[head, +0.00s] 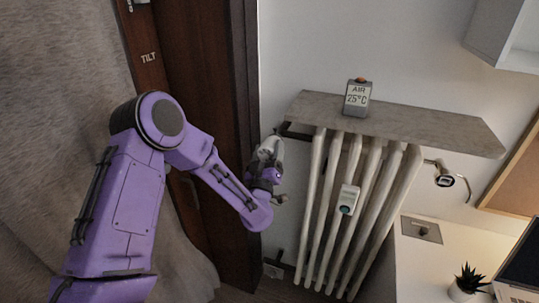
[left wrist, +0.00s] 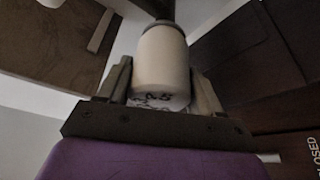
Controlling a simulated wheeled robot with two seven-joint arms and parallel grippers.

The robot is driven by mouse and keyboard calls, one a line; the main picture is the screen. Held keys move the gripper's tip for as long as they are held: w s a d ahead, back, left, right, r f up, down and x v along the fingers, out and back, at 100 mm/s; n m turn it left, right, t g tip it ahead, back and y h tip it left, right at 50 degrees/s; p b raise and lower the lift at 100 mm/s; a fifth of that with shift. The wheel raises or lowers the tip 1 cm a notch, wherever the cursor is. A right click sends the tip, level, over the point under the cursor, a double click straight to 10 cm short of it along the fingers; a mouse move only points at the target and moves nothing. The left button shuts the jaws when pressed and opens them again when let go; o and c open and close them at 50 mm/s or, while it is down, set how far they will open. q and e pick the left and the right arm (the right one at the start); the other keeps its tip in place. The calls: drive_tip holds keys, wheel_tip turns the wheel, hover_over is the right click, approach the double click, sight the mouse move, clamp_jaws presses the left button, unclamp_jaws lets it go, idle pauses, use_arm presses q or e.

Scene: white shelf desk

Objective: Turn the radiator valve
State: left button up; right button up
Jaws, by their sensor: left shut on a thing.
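The radiator valve (left wrist: 163,58) is a pale cylindrical knob with dark numbers on its end face. In the left wrist view it sits between the two dark fingers of my left gripper (left wrist: 160,88), which is shut on it. In the head view my left gripper (head: 267,158) is at the upper left of the white radiator (head: 337,200), by the dark pipe stub. There the knob is mostly hidden by the gripper. My right gripper is not in view.
A stone-like shelf (head: 420,122) lies above the radiator and carries a display (head: 357,97) reading AIR 25°C. A small device (head: 348,200) hangs on the radiator's front. A dark wooden frame (head: 205,90) stands left of the gripper. A desk with a plant (head: 468,281) is at right.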

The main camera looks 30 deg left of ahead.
use_arm(q)
drive_tip(key=n+g+y, duration=0.1)
drive_tip(key=n, duration=0.3)
drive_tip(key=shift+f+b, duration=0.1)
drive_tip(key=shift+b, duration=0.3)
drive_tip(key=n+g+y, duration=0.1)
drive_tip(key=n+g, duration=0.1)
drive_tip(key=n, duration=0.2)
drive_tip(key=n+g, duration=0.2)
drive_tip(key=n, duration=0.3)
drive_tip(key=shift+b, duration=0.35)
drive_tip(key=shift+n+g+h, duration=0.4)
drive_tip(key=shift+n+g, duration=0.1)
drive_tip(key=shift+n, duration=1.3)
drive_tip(key=o, duration=1)
drive_tip(key=shift+c, duration=0.2)
